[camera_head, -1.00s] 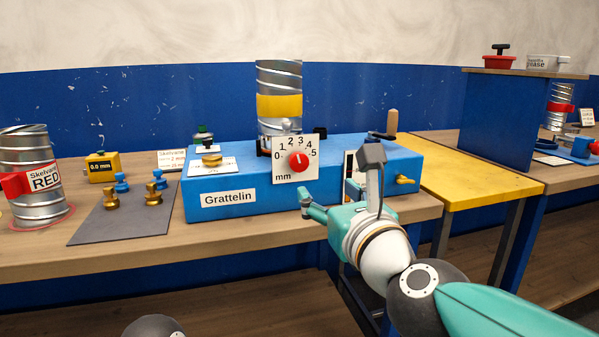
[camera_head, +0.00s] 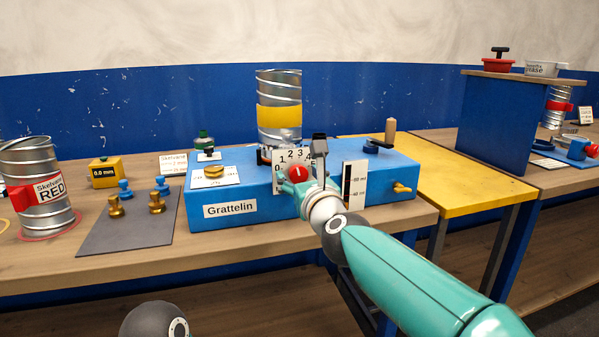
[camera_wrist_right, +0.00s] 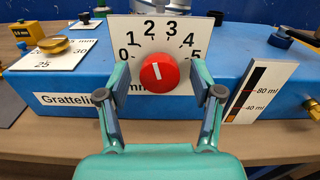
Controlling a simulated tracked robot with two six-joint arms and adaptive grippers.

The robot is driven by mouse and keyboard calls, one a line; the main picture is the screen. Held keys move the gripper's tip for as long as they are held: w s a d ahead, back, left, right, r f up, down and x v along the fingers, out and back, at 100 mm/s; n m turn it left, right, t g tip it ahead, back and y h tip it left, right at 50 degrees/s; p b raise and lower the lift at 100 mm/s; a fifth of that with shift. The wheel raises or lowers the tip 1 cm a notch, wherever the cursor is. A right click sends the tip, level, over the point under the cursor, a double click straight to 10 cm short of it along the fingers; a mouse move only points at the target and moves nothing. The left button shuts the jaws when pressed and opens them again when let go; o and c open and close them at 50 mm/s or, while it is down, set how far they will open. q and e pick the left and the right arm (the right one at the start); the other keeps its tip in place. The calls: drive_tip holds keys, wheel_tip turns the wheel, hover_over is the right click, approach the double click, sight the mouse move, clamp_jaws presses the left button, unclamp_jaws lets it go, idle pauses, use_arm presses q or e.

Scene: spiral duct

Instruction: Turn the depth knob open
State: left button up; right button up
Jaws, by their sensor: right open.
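The red depth knob (camera_head: 299,174) sits on a white dial plate (camera_wrist_right: 180,28) marked 0 to 5 mm, on the front of the blue Grattelin machine (camera_head: 260,205). In the right wrist view the knob (camera_wrist_right: 159,73) shows whole, its white mark pointing nearly straight up, between 2 and 3. My right gripper (camera_head: 301,183) is in front of the dial. In the wrist view its open fingers (camera_wrist_right: 160,80) stand either side of the knob, with gaps visible between them and it. In the head view the gripper covers part of the dial. My left gripper is out of view.
A spiral duct (camera_head: 279,92) with a yellow band stands behind the dial. A crank (camera_head: 389,132) and brass lever (camera_head: 401,188) are at the machine's right. A grey mat (camera_head: 118,230) with brass and blue pieces and a RED-labelled duct (camera_head: 58,210) are left.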

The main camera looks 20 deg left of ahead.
drive_tip(key=c, duration=1.1)
drive_tip(key=shift+c, duration=0.2)
